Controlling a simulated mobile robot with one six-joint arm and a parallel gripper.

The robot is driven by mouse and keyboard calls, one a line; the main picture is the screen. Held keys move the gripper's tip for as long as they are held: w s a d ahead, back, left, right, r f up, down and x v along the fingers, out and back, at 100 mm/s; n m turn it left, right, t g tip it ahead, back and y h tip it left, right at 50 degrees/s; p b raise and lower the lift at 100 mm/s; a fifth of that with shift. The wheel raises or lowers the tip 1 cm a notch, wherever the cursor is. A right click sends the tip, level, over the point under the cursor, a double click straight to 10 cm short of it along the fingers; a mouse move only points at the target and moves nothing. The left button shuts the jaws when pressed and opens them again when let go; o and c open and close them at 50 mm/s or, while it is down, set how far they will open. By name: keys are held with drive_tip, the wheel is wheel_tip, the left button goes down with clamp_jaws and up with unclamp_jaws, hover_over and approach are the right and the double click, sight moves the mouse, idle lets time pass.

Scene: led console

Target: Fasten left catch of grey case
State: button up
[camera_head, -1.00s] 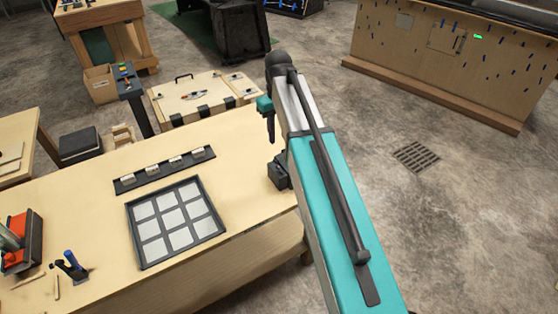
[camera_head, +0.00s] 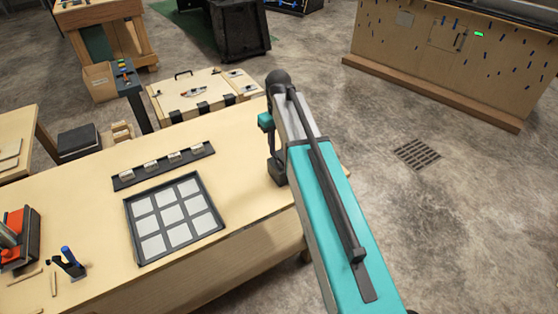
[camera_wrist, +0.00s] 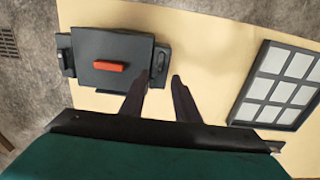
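The dark grey case (camera_wrist: 115,48) lies on the pale table, with a red bar (camera_wrist: 111,66) on its lid in the wrist view. A catch-like block sits at its picture-left side (camera_wrist: 66,56) and another at its picture-right side (camera_wrist: 161,62). I cannot tell whether either is fastened. My gripper (camera_wrist: 161,79) is open and empty, its two dark fingers spread just short of the picture-right block. Contact cannot be told. In the head view the case (camera_head: 279,179) is mostly hidden behind my arm and gripper.
A dark-framed tray of pale squares (camera_head: 132,226) lies left of the case on the table. Behind it is a dark strip with several small blocks (camera_head: 126,183). A pale panelled box (camera_head: 168,92) stands beyond the table. Table between tray and case is clear.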

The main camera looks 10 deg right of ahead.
sight(278, 162)
drive_tip(key=shift+f+b, duration=1.5)
drive_tip(key=shift+f, duration=1.45)
clamp_jaws()
